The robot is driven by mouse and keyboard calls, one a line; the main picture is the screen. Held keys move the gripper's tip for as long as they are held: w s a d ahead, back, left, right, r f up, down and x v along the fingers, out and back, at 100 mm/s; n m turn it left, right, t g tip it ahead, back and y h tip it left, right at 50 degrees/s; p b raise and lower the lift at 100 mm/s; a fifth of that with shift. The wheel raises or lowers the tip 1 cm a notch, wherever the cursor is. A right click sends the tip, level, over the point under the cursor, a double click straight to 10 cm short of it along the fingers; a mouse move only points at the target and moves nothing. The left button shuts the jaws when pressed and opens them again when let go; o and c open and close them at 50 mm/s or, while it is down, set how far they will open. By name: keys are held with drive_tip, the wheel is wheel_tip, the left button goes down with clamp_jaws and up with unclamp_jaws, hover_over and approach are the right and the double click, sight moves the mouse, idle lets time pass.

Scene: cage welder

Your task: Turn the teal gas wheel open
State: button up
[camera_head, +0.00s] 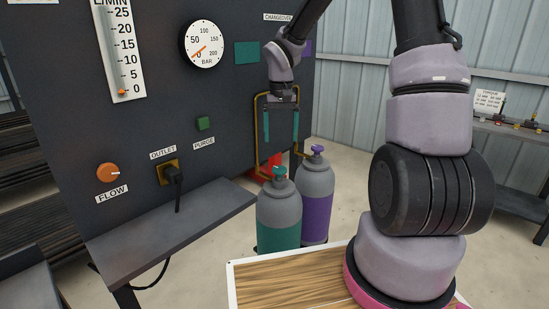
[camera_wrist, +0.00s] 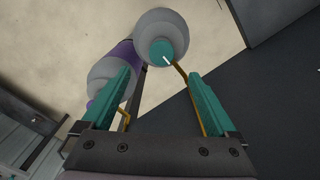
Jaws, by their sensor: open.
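The teal gas wheel (camera_head: 279,172) sits on top of the grey-shouldered cylinder with a teal body (camera_head: 278,222). In the wrist view the teal wheel (camera_wrist: 160,53) carries a small white mark and lies just beyond the fingertips, roughly between their lines. My gripper (camera_head: 281,139) points down above the wheel, with its two teal fingers apart and nothing between them. It also shows in the wrist view (camera_wrist: 158,80). The fingers are clear of the wheel.
A cylinder with a purple body (camera_head: 316,209) and purple wheel (camera_head: 317,150) stands close behind to the right. Yellow pipes (camera_head: 256,125) run behind my gripper. The dark panel (camera_head: 110,160) and its shelf (camera_head: 170,230) stand left. A wooden-topped surface (camera_head: 290,285) is in front.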

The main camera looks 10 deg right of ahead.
sight(279, 168)
drive_tip(key=f, duration=1.1)
drive_tip(key=shift+w+a+f, duration=0.1)
drive_tip(key=shift+w, duration=0.2)
drive_tip(key=c, duration=1.4)
drive_tip(key=shift+o, duration=0.2)
